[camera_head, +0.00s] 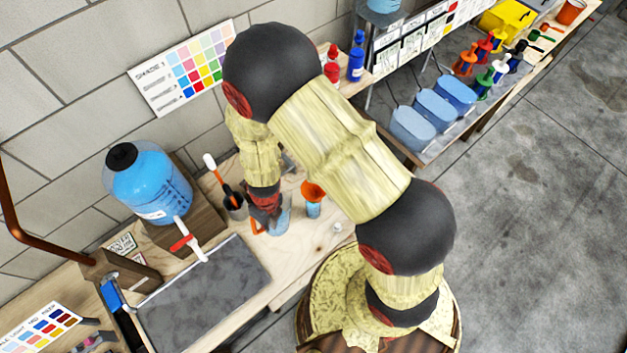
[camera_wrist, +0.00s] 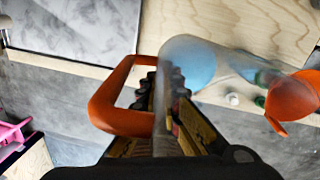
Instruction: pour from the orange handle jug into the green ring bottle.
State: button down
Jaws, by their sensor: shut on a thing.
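The orange handle jug is a clear vessel with blue liquid; its clear body (camera_head: 282,219) shows beneath my gripper (camera_head: 265,203) in the head view. In the wrist view, its orange handle (camera_wrist: 106,105) lies at the left of my gripper (camera_wrist: 163,88), and the clear body (camera_wrist: 190,62) lies beyond. My gripper is shut on the jug at its handle side. The jug looks about upright; I cannot tell if it touches the table. The green ring bottle (camera_head: 313,211) stands just right of the jug, apart from it, with an orange funnel (camera_head: 313,190) in its mouth. The funnel also shows at the wrist view's right (camera_wrist: 293,98).
A dark cup (camera_head: 235,207) with a brush stands behind the jug. A big blue water container (camera_head: 150,185) sits on a wooden block at left. A grey slab (camera_head: 205,295) lies in front of it. A small white cap (camera_head: 337,227) lies right of the bottle. Blue bins (camera_head: 412,130) stand farther right.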

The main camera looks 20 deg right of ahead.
jog(key=shift+r+p, duration=0.15)
jog(key=shift+p, duration=0.25)
jog(key=shift+f+h+p, duration=0.25)
jog(key=shift+h+p, duration=0.05)
jog(key=shift+p, duration=0.4)
jog(key=shift+s+a+f+h+p, duration=0.1)
jog(key=shift+f+h+p, duration=0.2)
jog(key=shift+p, duration=0.65)
